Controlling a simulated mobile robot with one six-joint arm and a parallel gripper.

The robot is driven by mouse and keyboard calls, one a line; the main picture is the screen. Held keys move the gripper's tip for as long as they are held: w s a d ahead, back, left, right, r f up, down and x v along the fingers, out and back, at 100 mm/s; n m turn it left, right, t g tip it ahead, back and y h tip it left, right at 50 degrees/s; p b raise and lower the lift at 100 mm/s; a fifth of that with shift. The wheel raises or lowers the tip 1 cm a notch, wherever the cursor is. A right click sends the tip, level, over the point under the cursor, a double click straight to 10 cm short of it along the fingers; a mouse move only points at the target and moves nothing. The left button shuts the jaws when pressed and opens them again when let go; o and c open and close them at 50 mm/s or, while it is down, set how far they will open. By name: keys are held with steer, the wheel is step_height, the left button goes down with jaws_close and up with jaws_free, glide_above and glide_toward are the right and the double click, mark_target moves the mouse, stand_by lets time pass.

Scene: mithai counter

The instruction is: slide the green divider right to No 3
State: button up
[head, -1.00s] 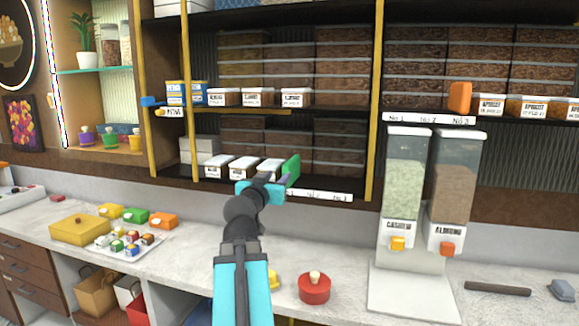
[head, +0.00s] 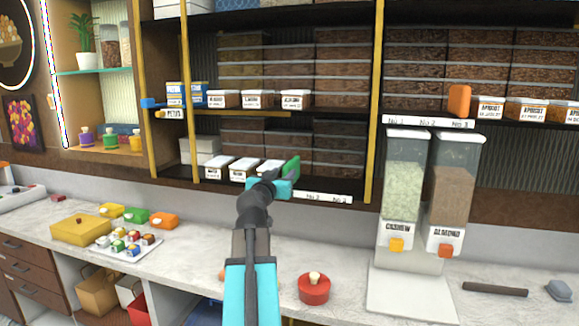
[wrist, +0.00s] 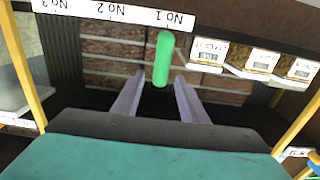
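The green divider (head: 293,166) stands upright on the lower shelf of the middle bay, right of the white-lidded boxes. In the head view my gripper (head: 281,182) is in front of it and hides its lower part. In the wrist view, which is upside down, the divider (wrist: 162,58) stands near the No 1 mark, with its near end between the fingertips. My gripper (wrist: 159,80) is open, with gaps visible beside the divider. The label strip (head: 322,196) shows No 2 and No 3 to the right; the No 1 part is hidden by my gripper in the head view.
White-lidded boxes (head: 218,166) stand left of the divider. A yellow post (head: 372,120) bounds the bay on the right. An orange divider (head: 459,99) stands on the upper right shelf above the dispensers (head: 404,180). A red pot (head: 314,288) sits on the counter below.

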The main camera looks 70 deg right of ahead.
steer(key=shift+w+d+p, duration=0.2)
steer(key=shift+d+p, duration=1.05)
steer(key=shift+d, duration=2.6)
steer(key=shift+c, duration=0.3)
jaws_close()
